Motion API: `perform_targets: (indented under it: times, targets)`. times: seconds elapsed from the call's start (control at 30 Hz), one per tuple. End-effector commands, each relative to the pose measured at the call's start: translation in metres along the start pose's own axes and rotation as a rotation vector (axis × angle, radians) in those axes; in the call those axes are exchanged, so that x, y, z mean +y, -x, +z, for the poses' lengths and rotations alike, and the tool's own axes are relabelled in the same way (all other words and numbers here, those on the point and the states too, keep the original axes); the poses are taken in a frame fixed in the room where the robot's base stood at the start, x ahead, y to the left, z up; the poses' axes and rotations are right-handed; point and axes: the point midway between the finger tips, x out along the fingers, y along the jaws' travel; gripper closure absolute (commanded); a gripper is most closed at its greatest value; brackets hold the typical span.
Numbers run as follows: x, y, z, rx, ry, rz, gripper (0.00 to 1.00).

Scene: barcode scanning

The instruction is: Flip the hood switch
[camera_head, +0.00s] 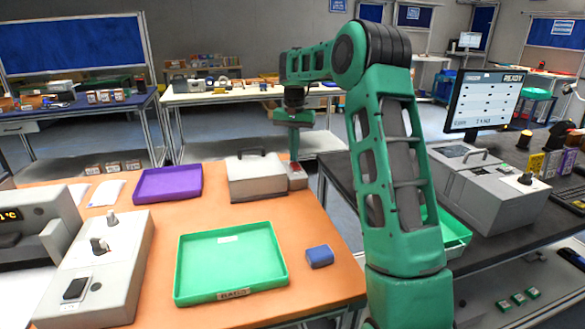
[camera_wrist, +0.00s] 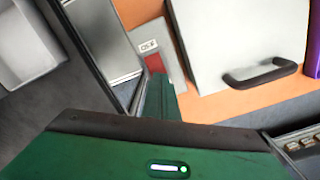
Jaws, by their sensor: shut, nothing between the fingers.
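The hood is a grey box (camera_head: 258,180) with a dark handle on its lid, at the back right of the orange table. Its pale lid (camera_wrist: 225,45) and black handle (camera_wrist: 262,73) show in the wrist view. A small grey switch housing (camera_head: 299,182) sits at the hood's right side. In the wrist view it carries a red switch (camera_wrist: 155,63) under a small label, perhaps reading OFF. My gripper (camera_head: 294,158) points down over the housing, shut and empty. In the wrist view its fingertips (camera_wrist: 158,80) are right by the red switch; I cannot tell whether they touch.
The orange table (camera_head: 165,230) also holds a purple tray (camera_head: 168,184), a green tray (camera_head: 230,262), a blue block (camera_head: 320,256) and a grey device with knobs (camera_head: 100,265). A dark table with a grey machine (camera_head: 490,195) and monitor stands at right, across a narrow gap.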

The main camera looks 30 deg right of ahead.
Motion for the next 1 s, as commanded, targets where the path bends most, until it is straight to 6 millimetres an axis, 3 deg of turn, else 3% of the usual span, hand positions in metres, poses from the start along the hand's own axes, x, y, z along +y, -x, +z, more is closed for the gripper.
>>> perform_targets:
  times: [0.8,1.0]
  targets:
    - [0.0005,-0.0105,-0.0002,-0.001,-0.001,0.0,1.0]
    - [0.0002,-0.0036,-0.0005,0.001,0.0,0.0,1.0]
